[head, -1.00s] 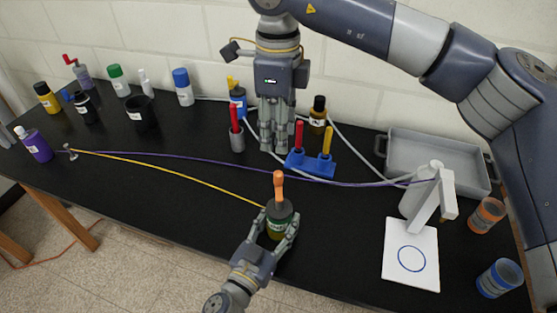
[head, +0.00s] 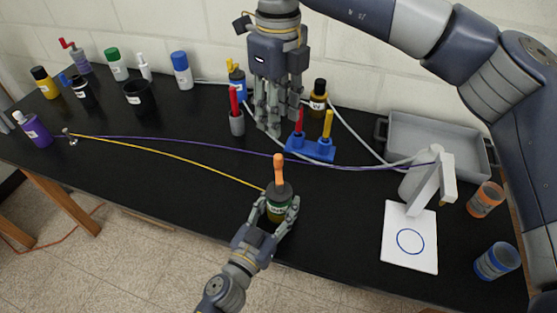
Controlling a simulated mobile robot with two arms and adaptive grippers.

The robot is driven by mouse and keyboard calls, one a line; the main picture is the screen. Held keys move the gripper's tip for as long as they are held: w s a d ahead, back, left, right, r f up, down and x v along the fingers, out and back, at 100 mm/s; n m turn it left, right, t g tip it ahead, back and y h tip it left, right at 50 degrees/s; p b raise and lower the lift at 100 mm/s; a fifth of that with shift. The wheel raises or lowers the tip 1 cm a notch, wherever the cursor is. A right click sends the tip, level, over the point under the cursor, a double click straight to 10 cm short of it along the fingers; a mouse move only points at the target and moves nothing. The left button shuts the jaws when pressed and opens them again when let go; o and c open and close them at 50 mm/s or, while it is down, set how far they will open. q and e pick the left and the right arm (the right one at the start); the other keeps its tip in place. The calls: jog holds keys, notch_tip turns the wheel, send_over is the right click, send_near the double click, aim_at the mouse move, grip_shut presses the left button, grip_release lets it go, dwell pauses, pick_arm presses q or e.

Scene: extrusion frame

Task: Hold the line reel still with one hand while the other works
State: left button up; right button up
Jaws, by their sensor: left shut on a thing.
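The line reel (head: 279,190) looks like a dark green spool with a label and an orange upright handle. It stands near the front edge of the black table. My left gripper (head: 278,212) is shut on the reel, with fingers on both sides of its lower part. A yellow line (head: 180,156) runs from the reel to a small metal post (head: 69,135) at the left. My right gripper (head: 272,118) hangs fingers-down above the table behind the reel, apart from it. I cannot tell how far its fingers are open.
A blue holder with red and yellow handles (head: 311,149) stands behind the reel. A purple line (head: 200,145) crosses to a white dispenser (head: 431,185) at the right. A white card (head: 410,237), several bottles and a grey tray (head: 440,137) are around. The front left table area is clear.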

aim_at(278, 156)
notch_tip(278, 156, down, 12)
jog(key=m, duration=1.2)
jog(key=shift+m, duration=0.4)
jog(key=shift+c, duration=0.2)
grip_shut()
